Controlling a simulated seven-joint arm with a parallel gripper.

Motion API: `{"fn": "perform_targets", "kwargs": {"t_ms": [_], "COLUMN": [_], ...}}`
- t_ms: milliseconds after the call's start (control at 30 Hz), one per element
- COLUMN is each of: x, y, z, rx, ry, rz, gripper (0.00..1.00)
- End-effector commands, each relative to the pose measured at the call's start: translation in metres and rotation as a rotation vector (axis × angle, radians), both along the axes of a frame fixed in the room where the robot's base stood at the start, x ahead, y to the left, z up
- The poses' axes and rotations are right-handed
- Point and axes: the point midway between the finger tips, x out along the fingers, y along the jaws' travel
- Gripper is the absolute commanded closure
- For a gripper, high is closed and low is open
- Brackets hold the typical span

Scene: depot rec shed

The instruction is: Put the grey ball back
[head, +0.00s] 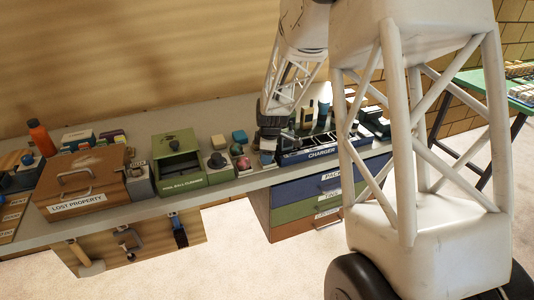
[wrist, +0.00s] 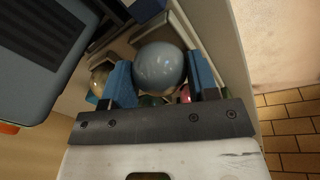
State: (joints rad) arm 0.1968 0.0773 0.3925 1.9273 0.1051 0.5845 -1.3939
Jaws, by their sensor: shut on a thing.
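The grey ball (wrist: 159,66) sits between the two blue finger pads of my gripper (wrist: 160,82) in the wrist view. The gripper is shut on it. In the head view my gripper (head: 267,154) is low over the bench, between the green ball cleaner (head: 180,160) and the charger (head: 320,150). I cannot make out the grey ball clearly there.
Other balls show below the held one in the wrist view: a gold one (wrist: 99,80) and a pink one (wrist: 185,94). A brown lost property box (head: 85,180) and an orange bottle (head: 41,138) stand left on the bench (head: 225,187). Drawers (head: 300,205) hang below.

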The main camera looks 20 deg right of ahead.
Motion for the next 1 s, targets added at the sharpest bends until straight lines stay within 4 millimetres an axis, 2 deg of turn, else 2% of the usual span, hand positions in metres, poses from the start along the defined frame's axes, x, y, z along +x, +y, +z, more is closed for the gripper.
{"fn": "perform_targets", "kwargs": {"t_ms": [833,867,1000], "x": [0.0,0.0,-0.001], "y": [0.0,0.0,0.0], "z": [-0.013,-0.013,-0.015], "rx": [0.0,0.0,0.0], "ry": [0.001,0.001,0.003], "rz": [0.0,0.0,0.0], "gripper": [0.77,0.43,0.21]}}
